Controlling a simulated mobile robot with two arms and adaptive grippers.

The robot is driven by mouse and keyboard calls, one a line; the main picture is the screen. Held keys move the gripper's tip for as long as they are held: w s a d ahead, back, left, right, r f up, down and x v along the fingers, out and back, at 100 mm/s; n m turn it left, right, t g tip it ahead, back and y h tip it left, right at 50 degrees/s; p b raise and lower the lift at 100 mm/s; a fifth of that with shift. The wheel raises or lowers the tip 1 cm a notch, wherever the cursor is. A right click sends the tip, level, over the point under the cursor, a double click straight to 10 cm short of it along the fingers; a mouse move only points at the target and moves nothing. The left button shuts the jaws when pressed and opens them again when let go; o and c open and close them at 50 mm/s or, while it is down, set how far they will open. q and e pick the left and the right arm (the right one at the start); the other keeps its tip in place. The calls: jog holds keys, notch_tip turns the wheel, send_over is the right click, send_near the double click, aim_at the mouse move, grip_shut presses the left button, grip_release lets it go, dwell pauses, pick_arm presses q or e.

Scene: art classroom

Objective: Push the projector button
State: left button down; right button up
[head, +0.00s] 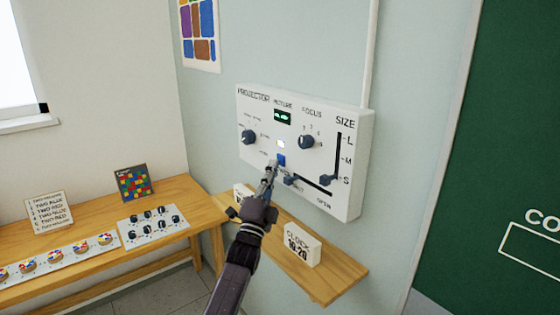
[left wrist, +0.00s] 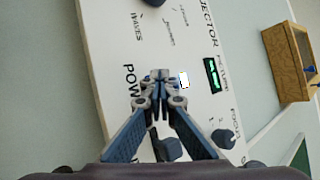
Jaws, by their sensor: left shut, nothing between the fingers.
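The white projector panel (head: 345,195) hangs on the wall, with dials, sliders and a small green display (head: 282,117). A blue button (head: 281,160) sits on its face, just below a small lit white square (head: 281,143). My left gripper (head: 271,168) is shut and empty, its tips right at the button's lower left in the head view. In the left wrist view the left gripper (left wrist: 160,82) points at the panel beside the lit square (left wrist: 183,79), and its fingers mostly hide the button. I cannot tell whether they touch it. My right gripper is not in view.
A wooden shelf (head: 335,283) below the panel holds a clock block (head: 300,247). A wooden table (head: 90,262) at left holds a dial board (head: 155,231) and cards. A green chalkboard (head: 515,150) is at right. A knob (left wrist: 168,148) stands close under the fingers.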

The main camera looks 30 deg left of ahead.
pick_arm(q)
jog(key=s+a+p, duration=0.2)
jog(key=s, duration=0.3)
jog(key=shift+s+a+p, duration=0.15)
jog(key=shift+s+p, duration=0.15)
jog(key=shift+p, duration=0.05)
jog(key=shift+f, duration=0.1)
dwell(0.4)
